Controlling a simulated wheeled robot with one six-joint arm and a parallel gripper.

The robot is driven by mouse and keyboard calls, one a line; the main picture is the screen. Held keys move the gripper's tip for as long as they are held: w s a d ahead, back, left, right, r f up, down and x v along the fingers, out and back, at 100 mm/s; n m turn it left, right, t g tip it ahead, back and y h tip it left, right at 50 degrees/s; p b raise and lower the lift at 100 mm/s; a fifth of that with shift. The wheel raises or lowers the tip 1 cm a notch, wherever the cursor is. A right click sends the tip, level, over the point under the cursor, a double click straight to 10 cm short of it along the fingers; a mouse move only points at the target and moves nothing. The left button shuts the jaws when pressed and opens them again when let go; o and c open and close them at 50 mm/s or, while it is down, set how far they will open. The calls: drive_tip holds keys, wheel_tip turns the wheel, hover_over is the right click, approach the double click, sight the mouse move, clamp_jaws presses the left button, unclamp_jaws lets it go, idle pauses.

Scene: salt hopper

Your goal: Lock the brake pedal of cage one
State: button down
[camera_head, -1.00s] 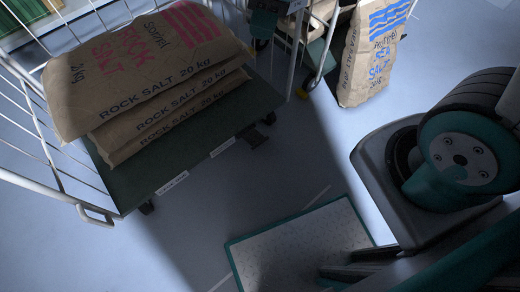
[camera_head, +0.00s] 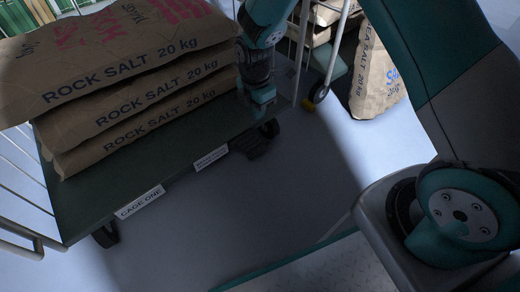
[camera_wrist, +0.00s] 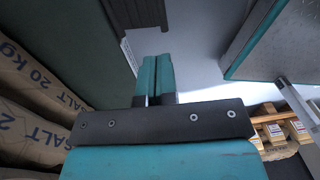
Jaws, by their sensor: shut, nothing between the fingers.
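Cage one is a wheeled cage with a dark green deck (camera_head: 100,190), and its front edge carries a "CAGE ONE" label (camera_head: 140,202). A dark ribbed brake pedal (camera_head: 258,149) sticks out low at the deck's right corner, beside a caster (camera_head: 270,129). The pedal seems to be the dark ribbed plate at the top of the wrist view (camera_wrist: 138,14). My gripper (camera_head: 262,112) points down over the deck's right end, above the pedal. Its teal fingers are shut and empty in the wrist view (camera_wrist: 157,75). I cannot tell whether the pedal is up or down.
Rock salt sacks (camera_head: 130,100) are stacked on the deck, left of my gripper. A second cage's caster (camera_head: 319,93) and a sea salt sack (camera_head: 376,75) stand at the back right. A teal-edged plate (camera_head: 330,268) lies in front. Floor between it and the cage is clear.

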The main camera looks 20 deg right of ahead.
sight(260, 149)
drive_tip(key=f+b, duration=0.3)
drive_tip(key=f, duration=0.1)
drive_tip(key=f+b, duration=0.3)
drive_tip(key=f, duration=0.2)
drive_tip(key=s+f+b, duration=0.1)
drive_tip(key=f+b, duration=0.1)
drive_tip(key=f, duration=0.2)
drive_tip(key=shift+d+f+b, duration=0.15)
drive_tip(key=shift+f+b, duration=0.25)
